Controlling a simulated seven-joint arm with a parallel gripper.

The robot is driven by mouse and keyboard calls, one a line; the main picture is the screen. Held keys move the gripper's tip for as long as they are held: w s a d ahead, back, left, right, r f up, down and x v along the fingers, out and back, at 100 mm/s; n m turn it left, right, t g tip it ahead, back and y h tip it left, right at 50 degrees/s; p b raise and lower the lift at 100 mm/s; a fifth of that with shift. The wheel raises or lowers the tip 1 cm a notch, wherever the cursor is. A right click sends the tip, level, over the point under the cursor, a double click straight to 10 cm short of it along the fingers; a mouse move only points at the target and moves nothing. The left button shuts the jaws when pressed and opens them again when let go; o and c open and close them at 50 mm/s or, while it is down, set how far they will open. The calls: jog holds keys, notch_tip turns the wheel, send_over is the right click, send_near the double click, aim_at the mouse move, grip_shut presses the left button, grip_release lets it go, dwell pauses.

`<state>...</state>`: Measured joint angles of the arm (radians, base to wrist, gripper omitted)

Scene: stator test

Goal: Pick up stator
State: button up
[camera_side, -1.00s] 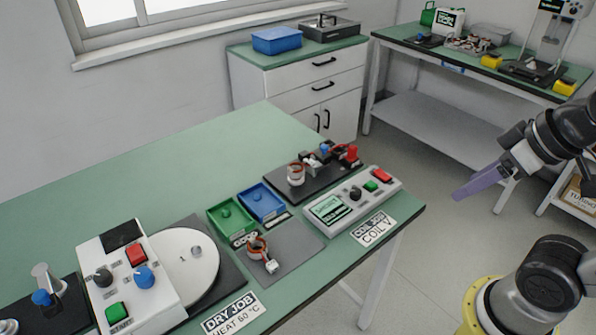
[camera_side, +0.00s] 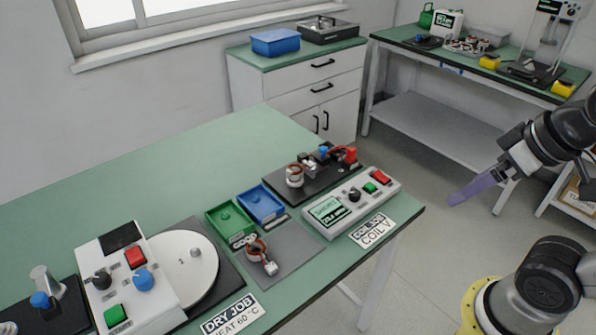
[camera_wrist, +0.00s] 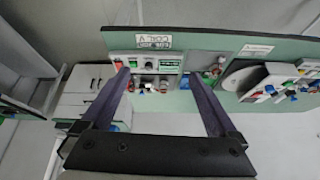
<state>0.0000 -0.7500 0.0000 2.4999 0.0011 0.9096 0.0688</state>
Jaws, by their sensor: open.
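A stator (camera_side: 257,248), a small ring with copper-orange windings and a white connector, sits on a grey mat on the green table in the side view. A second similar ring-shaped stator (camera_side: 295,176) stands on a black test fixture further back. My gripper (camera_side: 468,190), with purple fingers, is in the air right of the table's edge, well apart from both stators. In the wrist view its two fingers (camera_wrist: 158,76) are spread wide with nothing held between them. The stators are too small to tell apart surely in the wrist view.
Green (camera_side: 231,222) and blue (camera_side: 261,203) trays sit beside the mat. A test box (camera_side: 335,210) with a screen and buttons stands to their right. A white turntable (camera_side: 183,268) and a control box (camera_side: 122,285) are at left. The table's back left is clear.

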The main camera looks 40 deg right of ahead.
jog(key=w+a+r+m+y, duration=0.2)
jog(key=w+a+r+m, duration=0.1)
jog(key=w+r+m, duration=0.75)
jog(key=m+g+y, duration=0.3)
jog(key=m+g, duration=0.2)
jog(key=m, duration=0.3)
send_over(296, 167)
jog(key=s+d, duration=0.1)
jog(key=d, duration=0.1)
notch_tip(296, 167, down, 28)
jog(key=shift+s+a+r, duration=0.15)
jog(key=shift+h, duration=0.3)
jog(key=shift+x, duration=2.95)
jog(key=shift+s+a, duration=0.1)
jog(key=shift+a, duration=0.05)
